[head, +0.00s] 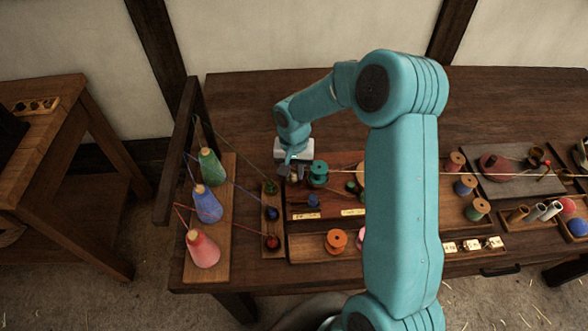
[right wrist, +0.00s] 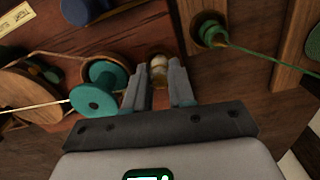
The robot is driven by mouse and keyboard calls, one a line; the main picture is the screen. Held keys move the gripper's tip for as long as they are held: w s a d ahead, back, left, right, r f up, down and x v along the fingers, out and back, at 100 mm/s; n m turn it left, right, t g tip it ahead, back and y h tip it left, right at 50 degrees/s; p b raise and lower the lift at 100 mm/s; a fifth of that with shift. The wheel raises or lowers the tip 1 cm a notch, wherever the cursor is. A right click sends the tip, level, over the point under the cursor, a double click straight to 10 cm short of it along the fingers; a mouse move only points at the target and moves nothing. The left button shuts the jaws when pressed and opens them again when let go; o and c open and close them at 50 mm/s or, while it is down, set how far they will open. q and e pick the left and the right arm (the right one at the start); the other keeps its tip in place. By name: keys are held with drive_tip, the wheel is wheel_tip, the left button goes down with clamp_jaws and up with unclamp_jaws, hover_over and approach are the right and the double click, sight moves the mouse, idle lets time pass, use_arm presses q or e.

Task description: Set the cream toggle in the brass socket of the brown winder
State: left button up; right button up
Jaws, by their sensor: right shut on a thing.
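My right gripper (head: 294,174) points down at the left end of the reddish-brown board on the bench, just left of a teal spool (head: 318,176). In the right wrist view its two grey fingers (right wrist: 159,90) are close around a small cream piece with a brassy tint (right wrist: 158,66), which looks like the cream toggle. I cannot tell whether it touches the brass socket, which I cannot make out separately. A brown wooden round (right wrist: 25,95), possibly the winder, lies left of the teal spool (right wrist: 97,92) with a pale cord at it. My left gripper is not in view.
Green, blue and pink cones (head: 205,245) stand on a board at left, their threads running to a narrow strip of small guides (head: 271,215). An orange spool (head: 336,241) is in front. My arm hides the bench's middle. The bench's back is clear.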

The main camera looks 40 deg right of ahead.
drive_tip(key=shift+f+b, duration=0.15)
drive_tip(key=shift+b, duration=0.15)
drive_tip(key=o, duration=0.9)
drive_tip(key=shift+c, duration=0.2)
drive_tip(key=shift+o, duration=0.2)
drive_tip(key=shift+o, duration=1.2)
drive_tip(key=shift+c, duration=0.5)
